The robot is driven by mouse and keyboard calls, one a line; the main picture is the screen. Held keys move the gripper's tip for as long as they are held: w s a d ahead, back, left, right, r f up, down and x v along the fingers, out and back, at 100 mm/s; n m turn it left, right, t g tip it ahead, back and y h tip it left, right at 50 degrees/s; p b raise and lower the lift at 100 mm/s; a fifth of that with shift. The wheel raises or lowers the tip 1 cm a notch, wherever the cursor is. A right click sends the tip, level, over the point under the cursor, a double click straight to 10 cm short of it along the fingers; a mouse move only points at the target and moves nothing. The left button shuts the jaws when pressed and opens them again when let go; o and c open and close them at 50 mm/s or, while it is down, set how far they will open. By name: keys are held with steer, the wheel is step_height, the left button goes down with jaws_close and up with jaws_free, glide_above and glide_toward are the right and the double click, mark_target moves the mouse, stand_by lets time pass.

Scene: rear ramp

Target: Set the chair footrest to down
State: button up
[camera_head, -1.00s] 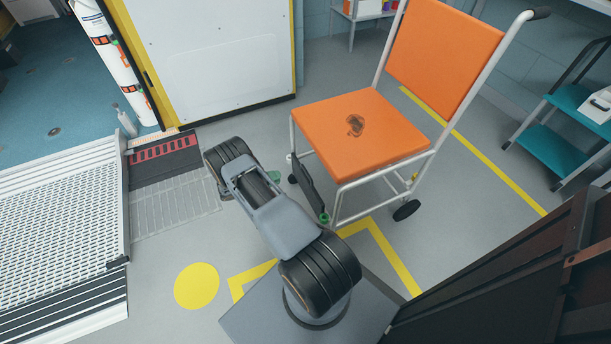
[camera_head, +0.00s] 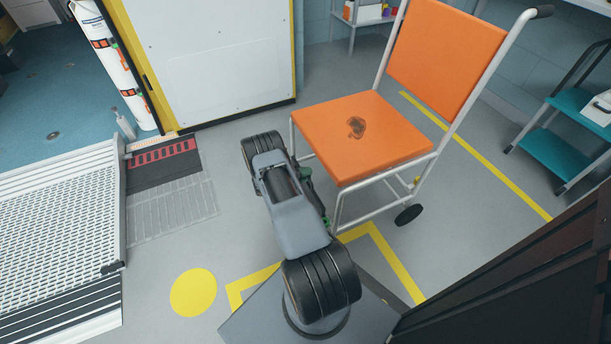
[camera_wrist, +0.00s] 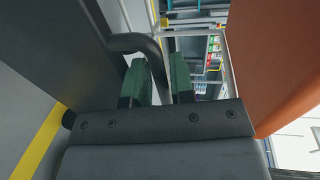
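The chair (camera_head: 375,140) has an orange seat and back on a white frame and stands at the centre right. Its footrest is a dark panel, mostly hidden behind my arm in the head view; a dark panel (camera_wrist: 60,45), probably the footrest, fills the left of the wrist view. A dark bent bar (camera_wrist: 137,42) runs from it. My gripper (camera_wrist: 161,84) has green fingers on either side of the bar, with little gap showing; whether they press on it I cannot tell. In the head view my gripper (camera_head: 306,174) is at the seat's front left edge.
A ribbed ramp (camera_head: 60,225) lies at the left. A teal step unit (camera_head: 555,145) stands at the right. A white door panel (camera_head: 215,60) is behind. Grey floor with yellow lines and a yellow disc (camera_head: 194,292) is clear in front of the ramp.

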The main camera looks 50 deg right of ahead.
jaws_close()
stand_by(0.6)
